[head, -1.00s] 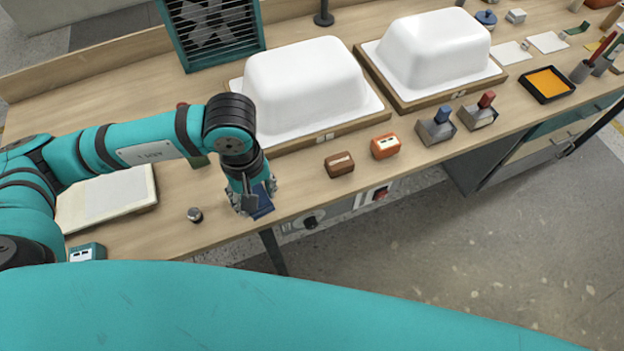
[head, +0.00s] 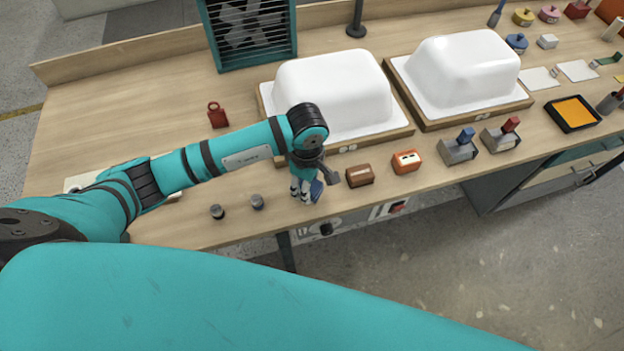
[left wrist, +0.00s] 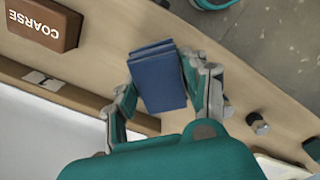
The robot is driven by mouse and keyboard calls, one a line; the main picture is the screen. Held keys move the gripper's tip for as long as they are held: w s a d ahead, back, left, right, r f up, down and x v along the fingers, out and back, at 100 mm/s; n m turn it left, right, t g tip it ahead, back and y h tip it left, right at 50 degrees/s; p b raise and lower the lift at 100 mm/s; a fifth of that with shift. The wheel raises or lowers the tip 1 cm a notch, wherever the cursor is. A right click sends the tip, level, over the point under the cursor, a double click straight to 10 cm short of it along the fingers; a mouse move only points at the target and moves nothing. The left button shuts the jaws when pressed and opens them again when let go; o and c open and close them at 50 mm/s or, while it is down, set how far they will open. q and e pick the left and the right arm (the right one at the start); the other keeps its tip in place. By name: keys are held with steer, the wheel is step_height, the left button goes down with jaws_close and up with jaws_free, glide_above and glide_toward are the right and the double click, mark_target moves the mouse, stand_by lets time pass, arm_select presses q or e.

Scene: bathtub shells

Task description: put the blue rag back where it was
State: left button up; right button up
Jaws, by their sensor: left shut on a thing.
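The blue rag (head: 317,190) is a small folded dark-blue pad at the front edge of the wooden bench. My left gripper (head: 306,192) is shut on it, just left of the brown block. In the left wrist view the rag (left wrist: 158,80) sits between the two fingers of my left gripper (left wrist: 166,88), with the wooden top behind it. I cannot tell whether the rag touches the bench. My right gripper is not in view.
The brown block (head: 360,175) marked COARSE (left wrist: 45,24) and an orange block (head: 406,161) stand to the right. Two dark knobs (head: 217,211) (head: 257,202) stand to the left. A white tub shell (head: 330,90) on a wooden base is behind.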

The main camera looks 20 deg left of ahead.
mark_target(312, 186)
arm_select(q)
steer(key=shift+w+d+f, duration=0.1)
steer(key=shift+w+d, duration=0.1)
steer(key=shift+w, duration=0.55)
steer(key=shift+w+p, duration=0.3)
steer(key=shift+w, duration=0.05)
step_height(312, 186, down, 3)
steer(key=shift+s+r+p, duration=0.1)
steer(key=shift+r+p, duration=0.1)
steer(key=shift+p, duration=0.35)
steer(key=shift+f, duration=0.5)
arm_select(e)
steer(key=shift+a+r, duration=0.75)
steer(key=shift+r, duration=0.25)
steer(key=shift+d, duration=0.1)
arm_select(q)
steer(key=shift+f, duration=0.15)
steer(key=o, duration=1.2)
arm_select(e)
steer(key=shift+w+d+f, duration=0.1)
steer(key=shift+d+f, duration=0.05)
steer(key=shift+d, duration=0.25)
